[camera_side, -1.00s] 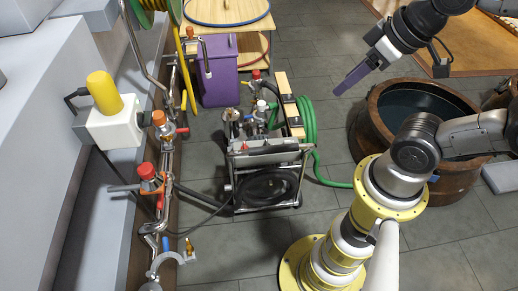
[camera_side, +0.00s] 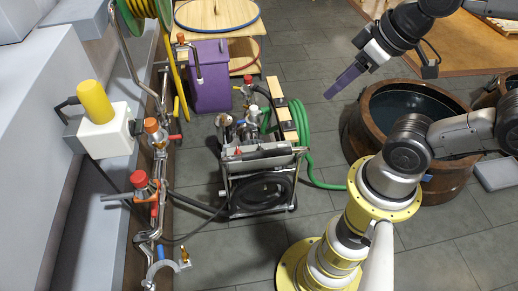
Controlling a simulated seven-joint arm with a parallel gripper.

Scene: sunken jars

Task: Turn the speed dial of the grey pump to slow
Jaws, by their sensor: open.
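The pump (camera_side: 256,156) is a grey and black machine in a metal frame, standing on the tiled floor in the middle of the side view. Its front has a large round black part (camera_side: 262,190). A small dark knob (camera_side: 222,193) sticks out at its left side; I cannot tell whether this is the speed dial, and no dial marks are readable. My gripper (camera_side: 333,94), with purple fingers, is open and empty. It hangs above and to the right of the pump in the picture, clear of it. The fingers overlap from this angle, so the gap between them does not show.
A green hose (camera_side: 298,128) lies coiled right of the pump. A wooden tub (camera_side: 360,130) stands further right. Pipes with red-topped valves (camera_side: 139,179) run along the left wall. A purple bin (camera_side: 209,80) stands behind. The floor before the pump is mostly clear.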

